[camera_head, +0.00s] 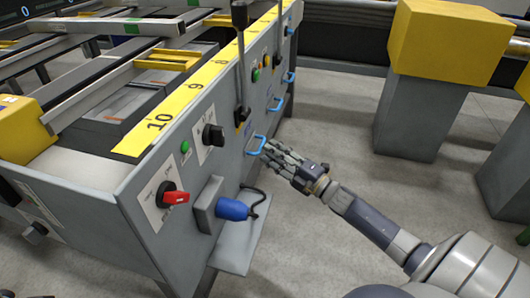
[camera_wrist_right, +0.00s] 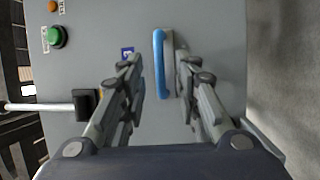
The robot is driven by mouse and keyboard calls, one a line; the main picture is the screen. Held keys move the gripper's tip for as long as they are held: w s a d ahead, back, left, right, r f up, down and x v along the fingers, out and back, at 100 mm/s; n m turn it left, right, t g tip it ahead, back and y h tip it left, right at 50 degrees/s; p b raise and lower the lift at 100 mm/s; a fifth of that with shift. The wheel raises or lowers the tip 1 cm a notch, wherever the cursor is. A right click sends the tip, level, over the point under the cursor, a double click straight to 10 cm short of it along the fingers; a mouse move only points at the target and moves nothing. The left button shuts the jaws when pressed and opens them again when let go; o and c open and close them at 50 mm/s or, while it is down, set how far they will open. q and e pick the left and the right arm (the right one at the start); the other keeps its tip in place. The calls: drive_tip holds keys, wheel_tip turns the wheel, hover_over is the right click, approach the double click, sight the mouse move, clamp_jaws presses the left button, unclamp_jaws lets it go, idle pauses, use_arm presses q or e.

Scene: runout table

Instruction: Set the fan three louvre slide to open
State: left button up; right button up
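A blue louvre slide handle (camera_head: 256,144) sits on the side panel of the runout table; its fan label is too small to read. More blue slide handles (camera_head: 278,104) show farther along the panel. My right gripper (camera_head: 271,154) is at the nearest handle, in front of the panel. In the right wrist view the handle (camera_wrist_right: 159,66) stands upright between the fingertips of my right gripper (camera_wrist_right: 158,75). The fingers are apart, with a gap on both sides of the handle. My left gripper is not in view.
The panel also has a red rotary switch (camera_head: 174,197), a black knob (camera_head: 213,135), a green button (camera_head: 185,147), a blue plug (camera_head: 232,209) and a long black lever (camera_head: 240,70). A grey post with a yellow top (camera_head: 445,42) stands right. Open floor lies between.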

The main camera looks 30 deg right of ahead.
drive_tip(key=shift+b+x, duration=0.3)
drive_tip(key=shift+x, duration=1.25)
clamp_jaws()
drive_tip(key=shift+d, duration=0.1)
